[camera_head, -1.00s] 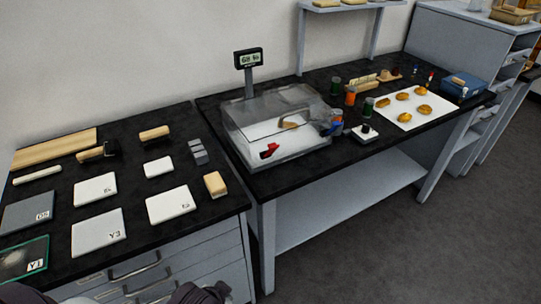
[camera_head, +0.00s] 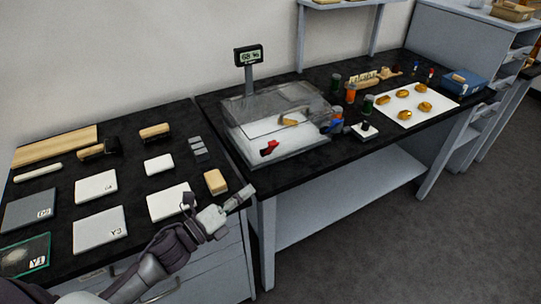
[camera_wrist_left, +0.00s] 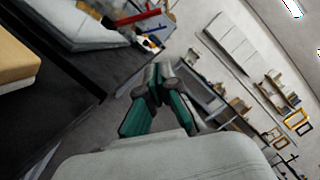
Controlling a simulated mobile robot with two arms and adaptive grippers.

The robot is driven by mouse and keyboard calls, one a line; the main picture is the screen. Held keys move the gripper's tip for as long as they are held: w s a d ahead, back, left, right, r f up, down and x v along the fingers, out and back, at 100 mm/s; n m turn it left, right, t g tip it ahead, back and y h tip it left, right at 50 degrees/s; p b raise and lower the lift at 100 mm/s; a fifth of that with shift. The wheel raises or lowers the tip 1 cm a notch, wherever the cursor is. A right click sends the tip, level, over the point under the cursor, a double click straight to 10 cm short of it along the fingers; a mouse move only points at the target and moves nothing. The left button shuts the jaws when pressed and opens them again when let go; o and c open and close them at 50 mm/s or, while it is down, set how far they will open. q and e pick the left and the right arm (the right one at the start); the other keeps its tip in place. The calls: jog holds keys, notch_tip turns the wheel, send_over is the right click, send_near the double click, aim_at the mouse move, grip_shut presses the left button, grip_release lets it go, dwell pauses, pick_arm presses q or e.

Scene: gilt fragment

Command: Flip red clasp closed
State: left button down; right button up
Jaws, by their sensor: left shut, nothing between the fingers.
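The red clasp (camera_head: 269,148) sits at the front left of a clear-lidded case (camera_head: 236,136) on the black bench. The clasp is small here, and I cannot tell its exact angle. My left gripper (camera_head: 247,191) is shut and empty, in front of and below the case, near the bench's front left corner and apart from the clasp. Its dark teal fingers (camera_wrist_left: 160,75) also show in the left wrist view, with their tips together. A red piece shows near the top of that view, but I cannot tell whether it is the clasp. My right gripper is not in view.
A display on a post (camera_head: 249,56) stands behind the case. Jars (camera_head: 350,94), a small white block with a black knob (camera_head: 364,130) and a white board (camera_head: 398,119) with golden pieces lie to its right. The left bench holds plates and a wooden block (camera_head: 215,182) near my gripper.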

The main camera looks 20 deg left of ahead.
aim_at(270, 147)
pick_arm(q)
jog(key=shift+s+d+r+m+h, duration=0.1)
jog(key=shift+m+h, duration=0.2)
jog(key=shift+m, duration=0.1)
jog(key=w+d+r+p, duration=0.1)
jog(key=w+r+p, duration=0.1)
jog(key=w, duration=0.3)
jog(key=w+d+r+p, duration=0.1)
jog(key=w+p, duration=0.1)
jog(key=w, duration=0.3)
jog(key=shift+w+d+r, duration=0.3)
jog(key=shift+w+r, duration=0.05)
jog(key=shift+w, duration=0.05)
jog(key=shift+a+r+p, duration=0.1)
jog(key=shift+p, duration=0.35)
